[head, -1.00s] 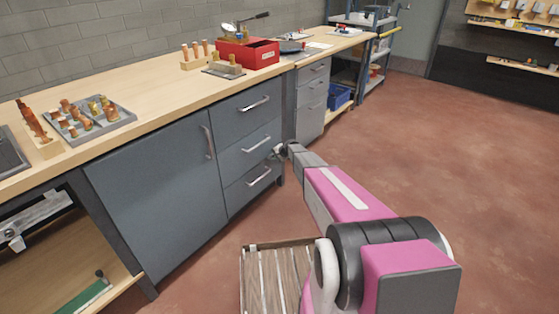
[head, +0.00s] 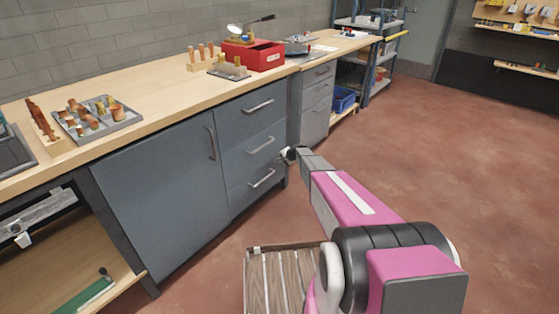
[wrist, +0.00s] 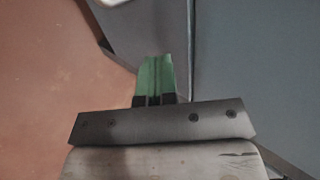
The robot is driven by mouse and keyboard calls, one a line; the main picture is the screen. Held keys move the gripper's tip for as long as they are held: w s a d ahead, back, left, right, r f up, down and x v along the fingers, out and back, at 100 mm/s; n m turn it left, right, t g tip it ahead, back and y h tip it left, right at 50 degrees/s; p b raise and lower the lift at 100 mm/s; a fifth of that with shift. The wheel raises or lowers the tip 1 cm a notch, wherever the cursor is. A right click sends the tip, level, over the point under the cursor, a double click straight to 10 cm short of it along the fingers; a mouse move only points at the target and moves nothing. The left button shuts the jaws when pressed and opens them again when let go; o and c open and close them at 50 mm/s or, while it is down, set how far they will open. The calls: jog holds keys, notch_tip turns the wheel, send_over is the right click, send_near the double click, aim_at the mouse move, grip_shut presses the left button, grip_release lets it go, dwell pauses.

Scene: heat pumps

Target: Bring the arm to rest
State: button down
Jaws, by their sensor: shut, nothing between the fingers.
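My arm, pink and grey, stretches forward from the lower right of the head view toward the workbench. My gripper (head: 289,155) shows small at its far end, in front of the grey drawers (head: 261,147); its fingers are hard to make out there. In the wrist view the green fingers of my gripper (wrist: 154,77) lie together with nothing between them. Beyond them are grey cabinet faces (wrist: 255,70) and the red-brown floor (wrist: 50,60). I cannot tell how far the fingertips are from the drawer fronts.
The wooden workbench (head: 150,101) runs along the left wall, with a red box (head: 254,55), a grey tray of fittings (head: 97,119) and wooden peg racks on it. A slatted wooden platform (head: 280,280) is beside my arm's base. The floor (head: 450,150) to the right is clear.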

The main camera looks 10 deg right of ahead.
jog(key=s+f+v, duration=0.1)
jog(key=v, duration=1)
jog(key=s+r+n+g+h, duration=0.2)
jog(key=s+r, duration=0.3)
jog(key=s, duration=0.9)
jog(key=s+a+r+n+g+h, duration=0.1)
jog(key=s+r+n, duration=0.3)
jog(key=s, duration=1.1)
jog(key=s+a+r+n+g+h, duration=0.1)
jog(key=s+r+n+g+h, duration=0.2)
jog(key=s, duration=1.1)
notch_tip(320, 180, up, 3)
jog(key=shift+s+r+g+h, duration=0.25)
jog(key=shift+s+g+h, duration=0.05)
jog(key=shift+s, duration=0.1)
jog(key=shift+a, duration=0.1)
